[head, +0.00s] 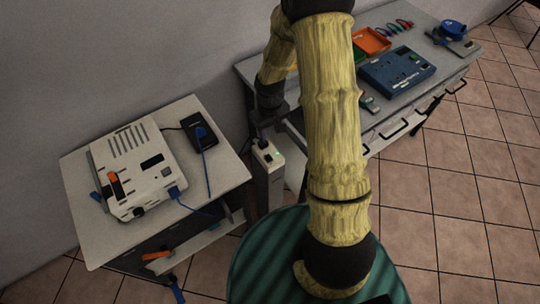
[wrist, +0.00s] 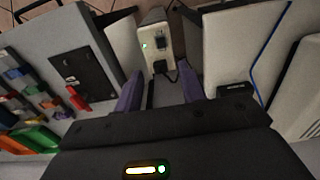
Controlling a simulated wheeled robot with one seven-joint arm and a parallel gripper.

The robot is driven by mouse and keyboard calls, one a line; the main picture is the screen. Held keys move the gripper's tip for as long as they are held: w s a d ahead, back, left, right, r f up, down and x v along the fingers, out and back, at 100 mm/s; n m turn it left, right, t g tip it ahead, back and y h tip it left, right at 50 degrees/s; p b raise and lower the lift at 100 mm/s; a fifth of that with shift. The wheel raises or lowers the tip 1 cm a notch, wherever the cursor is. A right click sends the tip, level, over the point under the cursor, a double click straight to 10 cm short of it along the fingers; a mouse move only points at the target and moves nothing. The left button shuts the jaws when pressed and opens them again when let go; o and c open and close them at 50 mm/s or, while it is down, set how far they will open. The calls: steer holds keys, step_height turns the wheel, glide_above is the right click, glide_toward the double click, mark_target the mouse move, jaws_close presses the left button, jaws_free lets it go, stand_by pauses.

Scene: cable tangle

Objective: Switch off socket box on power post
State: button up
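The power post (head: 273,190) stands between the two tables. On its top is the pale socket box (head: 267,154), with a small lit green light. In the wrist view the socket box (wrist: 153,40) shows the green light on its left, a dark socket or switch at its middle, and a black plug with a cable at its near end. My gripper (wrist: 160,78) is open and empty. Its two purple fingers are apart, pointing at the box, which lies beyond their tips. In the head view my arm hides much of the gripper, just above the box.
The left table (head: 225,172) holds a white device (head: 135,165), a black box (head: 200,132) and blue cables. The right bench (head: 405,110) holds a blue panel (head: 396,70), an orange tray (head: 371,41) and coloured clips. Both table edges flank the post closely.

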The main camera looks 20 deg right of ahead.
mark_target(270, 159)
step_height(270, 159, down, 16)
steer(key=shift+r+p, duration=0.15)
steer(key=shift+p, duration=0.9)
jaws_close()
